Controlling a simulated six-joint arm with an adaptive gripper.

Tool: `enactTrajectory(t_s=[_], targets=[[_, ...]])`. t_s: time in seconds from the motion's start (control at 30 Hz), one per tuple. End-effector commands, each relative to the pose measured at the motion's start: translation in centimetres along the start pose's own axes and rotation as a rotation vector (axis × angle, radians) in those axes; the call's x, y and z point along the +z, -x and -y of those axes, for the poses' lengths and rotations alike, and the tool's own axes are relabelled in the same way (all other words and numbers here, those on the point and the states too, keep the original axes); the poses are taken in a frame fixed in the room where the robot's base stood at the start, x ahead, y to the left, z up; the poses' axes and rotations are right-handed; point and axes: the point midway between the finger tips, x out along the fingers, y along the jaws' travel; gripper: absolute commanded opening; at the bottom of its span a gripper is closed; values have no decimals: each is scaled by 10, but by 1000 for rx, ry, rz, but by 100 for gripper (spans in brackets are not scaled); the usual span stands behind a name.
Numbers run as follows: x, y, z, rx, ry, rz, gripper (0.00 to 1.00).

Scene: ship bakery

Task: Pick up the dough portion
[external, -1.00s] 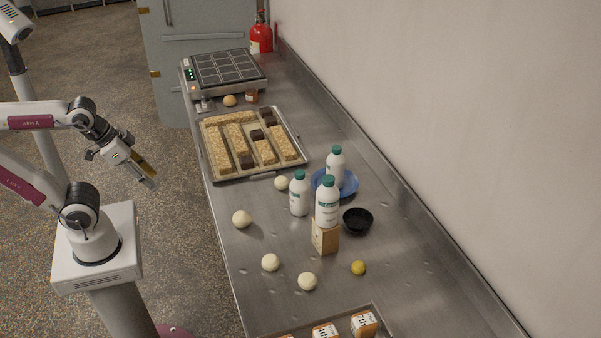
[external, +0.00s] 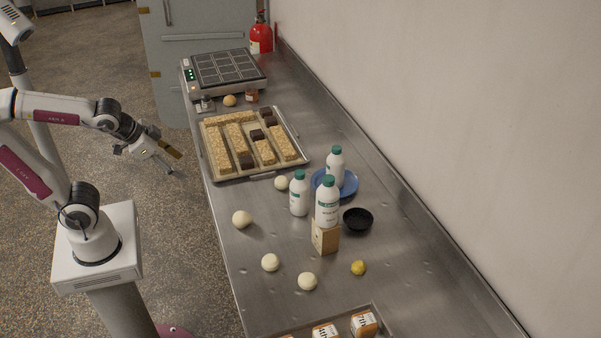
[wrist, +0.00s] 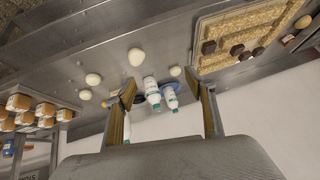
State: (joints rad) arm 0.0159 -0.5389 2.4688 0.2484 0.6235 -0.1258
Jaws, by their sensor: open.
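Several pale round dough portions lie on the steel counter. In the external view one dough portion (external: 242,219) is near the left edge, another (external: 282,182) is by the tray, and two more (external: 270,262) (external: 307,281) are nearer the front. The wrist view also shows dough portions (wrist: 136,57) (wrist: 93,79). I cannot tell which one the task means. My gripper (external: 178,164) is open and empty, left of the counter and apart from all dough. Its two fingers show in the wrist view (wrist: 162,115).
A tray of bars (external: 299,160) lies behind the dough. White bottles (external: 299,196), one on a wooden block (external: 325,239), a blue plate (external: 350,186), a black bowl (external: 358,220) and a lemon (external: 358,268) stand to the right. A wall bounds the counter's right side.

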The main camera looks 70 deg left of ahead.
Motion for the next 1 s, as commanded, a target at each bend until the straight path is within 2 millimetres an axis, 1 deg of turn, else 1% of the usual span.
enactTrajectory(t_s=[0.03, 0.23, 0.47, 0.6, 0.7, 0.87, 1.0], targets=[[-8, -8, 1, -9, -16, -10, 55], [-43, -37, 1, -30, -86, -74, 55], [-77, -71, -13, -12, -177, -144, 55], [-94, -93, -29, 21, -234, -183, 55], [-103, -108, -43, 55, -275, -207, 55], [-112, -132, -70, 126, -339, -240, 55], [-114, -152, -99, 205, -393, -260, 55]])
